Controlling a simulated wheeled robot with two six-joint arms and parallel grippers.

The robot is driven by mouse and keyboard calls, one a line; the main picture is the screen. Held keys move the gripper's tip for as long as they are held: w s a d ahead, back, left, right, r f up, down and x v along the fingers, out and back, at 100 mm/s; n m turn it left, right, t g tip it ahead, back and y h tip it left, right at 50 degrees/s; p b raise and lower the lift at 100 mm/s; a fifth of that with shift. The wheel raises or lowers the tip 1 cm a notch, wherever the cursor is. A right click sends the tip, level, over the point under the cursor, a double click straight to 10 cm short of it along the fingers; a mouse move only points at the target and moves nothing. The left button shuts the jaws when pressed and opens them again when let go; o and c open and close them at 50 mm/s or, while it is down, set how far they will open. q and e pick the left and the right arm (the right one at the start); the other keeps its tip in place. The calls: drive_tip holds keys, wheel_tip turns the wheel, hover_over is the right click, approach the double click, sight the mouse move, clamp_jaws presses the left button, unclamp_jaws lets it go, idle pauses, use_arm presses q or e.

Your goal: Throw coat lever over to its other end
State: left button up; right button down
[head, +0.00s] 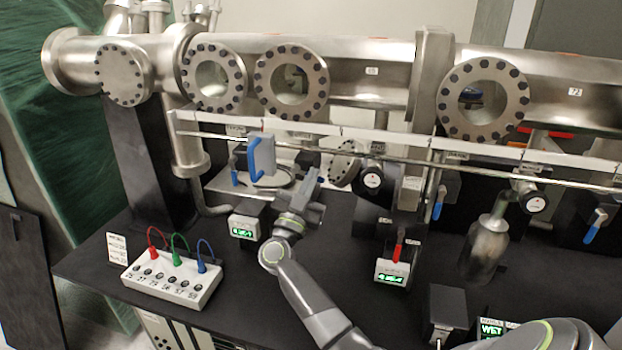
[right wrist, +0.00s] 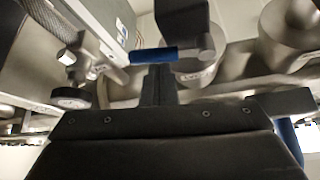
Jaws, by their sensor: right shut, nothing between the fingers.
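My right gripper (head: 311,178) is shut and empty in front of the pipe rig, beside the grey box with the large blue handle (head: 254,158). In the right wrist view its dark fingers (right wrist: 157,82) point up at a horizontal blue lever (right wrist: 154,55); the fingertips are at its lower edge, and I cannot tell if they touch. In the head view, blue levers show at the left (head: 235,178), near the middle (head: 438,203) and at the right (head: 596,225). The labels are too small to tell which is the coat lever. My left gripper is out of view.
A long rail (head: 390,162) runs across the front of the rig. A white socket box (head: 172,279) with red, green and blue leads stands at the left. A red-handled switch (head: 397,251) and a metal flask (head: 487,246) stand to the right of my arm.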

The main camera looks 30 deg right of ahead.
drive_tip(key=shift+a+f+m+g+b, duration=0.1)
drive_tip(key=shift+f+m+g+b, duration=0.15)
drive_tip(key=shift+m+g, duration=0.35)
drive_tip(key=shift+f+m+g+b, duration=0.1)
drive_tip(key=shift+m+g+b, duration=0.15)
drive_tip(key=shift+m, duration=0.55)
drive_tip(key=w+a+f+m+g+y+b, duration=0.1)
drive_tip(key=m+g+b, duration=0.1)
drive_tip(key=m, duration=0.3)
drive_tip(key=w+a+f+m+g+y+b, duration=0.1)
drive_tip(key=m+g+b, duration=0.2)
drive_tip(key=m, duration=0.3)
drive_tip(key=w+f+m+g+y+b, duration=0.1)
drive_tip(key=m+g+b, duration=0.2)
drive_tip(key=m, duration=0.3)
drive_tip(key=shift+w+a+f+b, duration=0.2)
drive_tip(key=shift+a+f+b, duration=0.2)
drive_tip(key=shift+b, duration=0.05)
drive_tip(key=shift+r, duration=0.1)
